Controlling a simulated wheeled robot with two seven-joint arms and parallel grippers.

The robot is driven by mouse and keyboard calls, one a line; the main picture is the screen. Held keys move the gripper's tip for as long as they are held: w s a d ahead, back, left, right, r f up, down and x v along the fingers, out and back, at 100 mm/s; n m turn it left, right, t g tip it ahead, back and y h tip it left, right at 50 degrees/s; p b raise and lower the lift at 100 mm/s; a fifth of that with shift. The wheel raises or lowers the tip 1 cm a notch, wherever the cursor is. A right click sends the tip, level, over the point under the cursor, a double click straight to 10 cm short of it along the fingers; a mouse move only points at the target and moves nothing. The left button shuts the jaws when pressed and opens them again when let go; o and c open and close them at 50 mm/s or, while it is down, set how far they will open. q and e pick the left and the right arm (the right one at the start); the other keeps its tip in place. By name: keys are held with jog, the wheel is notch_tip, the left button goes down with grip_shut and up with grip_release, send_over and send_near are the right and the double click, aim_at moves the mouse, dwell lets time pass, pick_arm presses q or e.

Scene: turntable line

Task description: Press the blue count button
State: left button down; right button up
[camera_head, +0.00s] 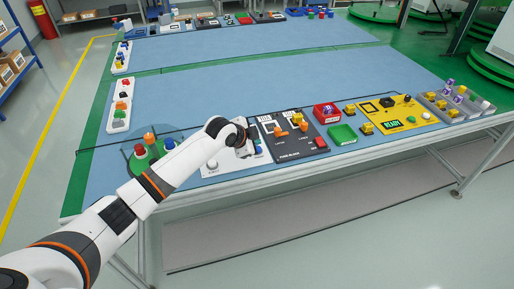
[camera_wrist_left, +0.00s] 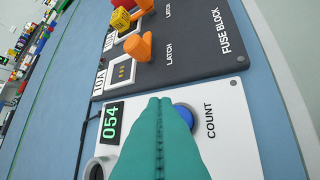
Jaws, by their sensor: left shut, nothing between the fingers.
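The blue count button (camera_wrist_left: 186,113) sits on a white panel (camera_wrist_left: 235,150) beside the printed word COUNT in the left wrist view. A display (camera_wrist_left: 112,121) on that panel reads 054 in green. My left gripper (camera_wrist_left: 160,101) is shut and empty, its teal fingers over the panel between the display and the button. The fingers hide part of the button; I cannot tell whether they touch it. In the head view my left gripper (camera_head: 247,153) is over the white panel (camera_head: 215,170) at the table's front edge. My right gripper is not in view.
The dark fuse block (camera_head: 312,146) with orange latches (camera_wrist_left: 138,46) adjoins the panel on the right. A green round base with coloured knobs (camera_head: 146,158) stands to the left. The blue table middle is clear.

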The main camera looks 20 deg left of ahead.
pick_arm(q)
jog(key=shift+f, duration=0.15)
dwell(0.7)
jog(key=shift+f, duration=0.3)
jog(key=shift+f, duration=0.5)
dwell(0.5)
jog(key=shift+r, duration=0.1)
jog(key=shift+r+p, duration=0.85)
jog(key=shift+p, duration=0.05)
notch_tip(320, 180, up, 5)
jog(key=p, duration=0.5)
jog(key=shift+r, duration=0.1)
